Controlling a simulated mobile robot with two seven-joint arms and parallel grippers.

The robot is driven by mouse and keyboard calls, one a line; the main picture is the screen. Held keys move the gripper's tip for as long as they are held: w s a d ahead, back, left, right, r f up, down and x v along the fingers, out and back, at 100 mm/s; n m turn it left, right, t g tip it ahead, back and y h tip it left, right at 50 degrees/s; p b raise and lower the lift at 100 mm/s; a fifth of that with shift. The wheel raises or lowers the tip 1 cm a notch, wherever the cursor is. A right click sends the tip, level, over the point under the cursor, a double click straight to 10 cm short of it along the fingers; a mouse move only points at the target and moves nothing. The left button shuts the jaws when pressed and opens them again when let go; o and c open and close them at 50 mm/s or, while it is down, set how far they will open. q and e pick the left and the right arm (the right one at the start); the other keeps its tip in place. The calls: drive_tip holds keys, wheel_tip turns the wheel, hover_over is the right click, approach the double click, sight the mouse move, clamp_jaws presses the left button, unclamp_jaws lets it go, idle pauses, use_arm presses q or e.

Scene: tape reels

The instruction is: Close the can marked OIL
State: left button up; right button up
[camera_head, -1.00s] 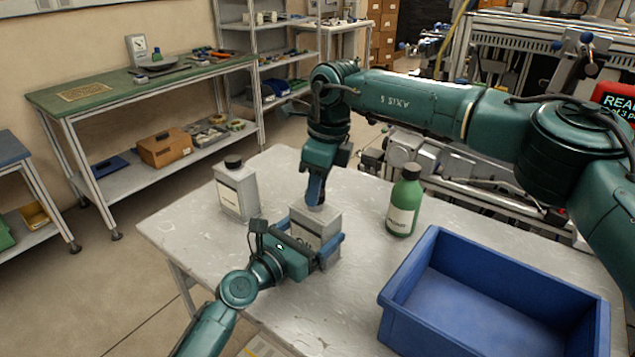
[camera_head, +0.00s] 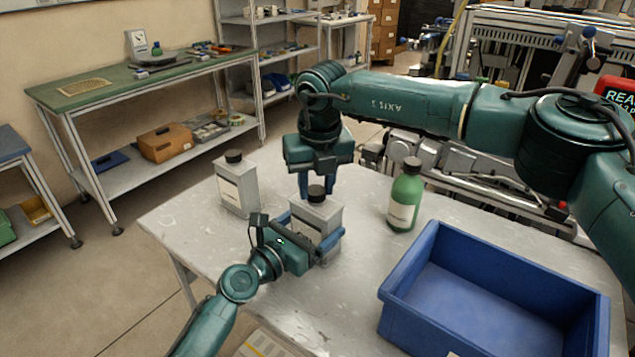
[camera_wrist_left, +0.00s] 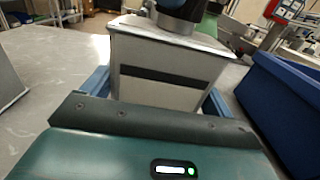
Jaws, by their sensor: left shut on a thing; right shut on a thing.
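The grey rectangular can (camera_head: 318,213) stands upright on the metal table, its label mostly hidden behind my left gripper. My left gripper (camera_head: 312,230) is shut on the can's body, with a blue finger along each side; the can also fills the middle of the left wrist view (camera_wrist_left: 165,75). A black cap (camera_head: 317,191) sits at the can's neck. My right gripper (camera_head: 315,186) points down from above and is shut on the cap. Whether the cap is fully seated cannot be told. The left wrist view shows only the cap's dark lower part.
A second grey can (camera_head: 237,188) with a black cap stands to the left. A green bottle (camera_head: 404,199) stands to the right. A blue bin (camera_head: 395,310) takes the table's right front. The metal table (camera_head: 185,225) is bare at its left.

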drive_tip(key=m, duration=0.4)
drive_tip(key=shift+a+m+h, duration=0.1)
drive_tip(key=shift+m+h, duration=0.2)
drive_tip(key=shift+h, duration=0.1)
drive_tip(key=m, duration=0.4)
drive_tip(key=shift+a+m+h, duration=0.1)
drive_tip(key=shift+m+h, duration=0.2)
drive_tip(key=m, duration=0.5)
drive_tip(key=shift+w+a+g+h, duration=0.1)
drive_tip(key=shift+g+h, duration=0.2)
drive_tip(key=shift+g, duration=0.1)
drive_tip(key=m, duration=0.2)
drive_tip(key=shift+m, duration=0.4)
drive_tip(key=m+g, duration=0.1)
drive_tip(key=m, duration=0.4)
drive_tip(key=shift+w+f+m, duration=0.1)
drive_tip(key=shift+w+m, duration=0.05)
drive_tip(key=shift+m, duration=0.25)
drive_tip(key=m, duration=0.2)
drive_tip(key=shift+m+g, duration=0.3)
drive_tip(key=shift+m, duration=0.1)
drive_tip(key=m, duration=0.3)
drive_tip(key=shift+w+m+g, duration=0.15)
drive_tip(key=shift+m+g, duration=0.15)
drive_tip(key=shift+m, duration=1)
